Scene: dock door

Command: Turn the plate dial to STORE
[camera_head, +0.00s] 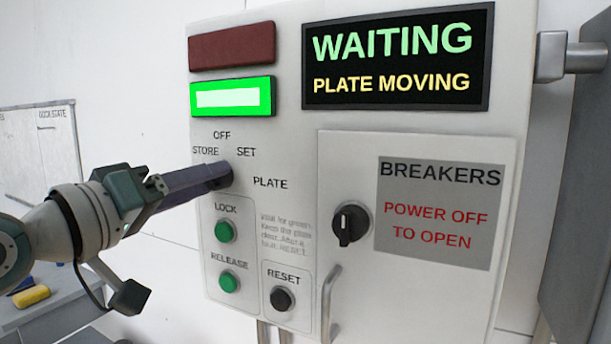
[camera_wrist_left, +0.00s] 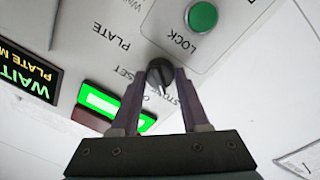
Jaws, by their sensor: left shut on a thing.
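The plate dial (camera_head: 226,176) is a small black knob on the white panel, under the labels STORE, OFF and SET. My left gripper (camera_head: 218,176) reaches in from the left and mostly hides it in the head view. In the left wrist view the dial (camera_wrist_left: 160,75) sits between the two fingertips of my left gripper (camera_wrist_left: 157,78), which is shut on it. Its pale pointer mark faces the arc of labels, seemingly between OFF and STORE; the exact setting is hard to tell. My right gripper is not in view.
The display (camera_head: 397,57) reads WAITING, PLATE MOVING. The green lamp (camera_head: 232,97) is lit; the red one (camera_head: 232,47) is dark. Green LOCK (camera_head: 225,231) and RELEASE (camera_head: 229,281) buttons and a black RESET button (camera_head: 282,299) lie below. The breaker door (camera_head: 415,285) has a black knob (camera_head: 350,223).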

